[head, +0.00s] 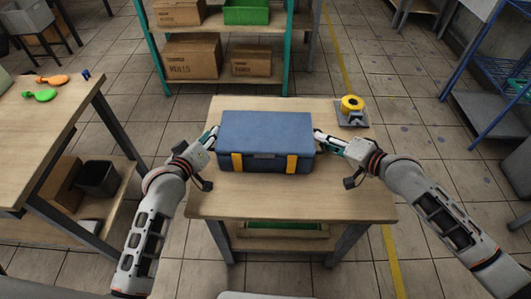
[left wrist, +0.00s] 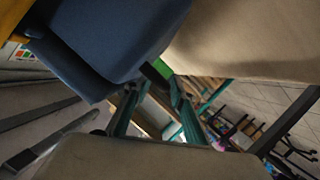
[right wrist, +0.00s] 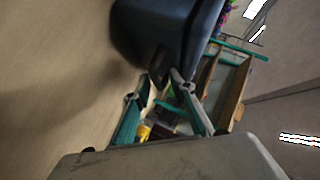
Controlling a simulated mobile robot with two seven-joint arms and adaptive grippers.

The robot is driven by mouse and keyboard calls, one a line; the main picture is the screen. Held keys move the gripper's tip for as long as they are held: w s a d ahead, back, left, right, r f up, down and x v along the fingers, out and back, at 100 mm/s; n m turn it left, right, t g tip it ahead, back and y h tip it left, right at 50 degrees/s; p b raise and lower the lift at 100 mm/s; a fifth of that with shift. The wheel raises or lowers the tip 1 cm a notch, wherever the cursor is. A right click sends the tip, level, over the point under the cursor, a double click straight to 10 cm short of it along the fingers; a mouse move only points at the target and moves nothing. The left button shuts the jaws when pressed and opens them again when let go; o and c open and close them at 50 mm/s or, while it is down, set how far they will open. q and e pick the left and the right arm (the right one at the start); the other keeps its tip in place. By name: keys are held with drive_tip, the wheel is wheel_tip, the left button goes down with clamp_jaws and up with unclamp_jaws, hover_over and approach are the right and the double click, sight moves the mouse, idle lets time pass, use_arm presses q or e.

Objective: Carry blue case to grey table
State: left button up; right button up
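The blue case (head: 266,135), with two yellow latches on its front, is upright over the wooden table (head: 290,205) in front of me. I cannot tell whether its base touches the top. My left gripper (head: 212,137) is at the case's left end, its fingers close around a dark handle (left wrist: 155,76) in the left wrist view. My right gripper (head: 322,138) is at the right end, its fingertips on either side of the other handle (right wrist: 158,84) in the right wrist view. A pale grey surface (head: 478,8) shows at the upper right; I cannot tell whether it is the grey table.
A yellow roll on a small device (head: 351,110) stands at the table's back right. A shelf with boxes (head: 192,55) stands behind, and a blue-framed rack (head: 495,115) at right. Tiled floor lies between.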

use_arm(q)
drive_tip(key=v, duration=0.8)
use_arm(e)
drive_tip(key=v, duration=1.2)
idle(0.5)
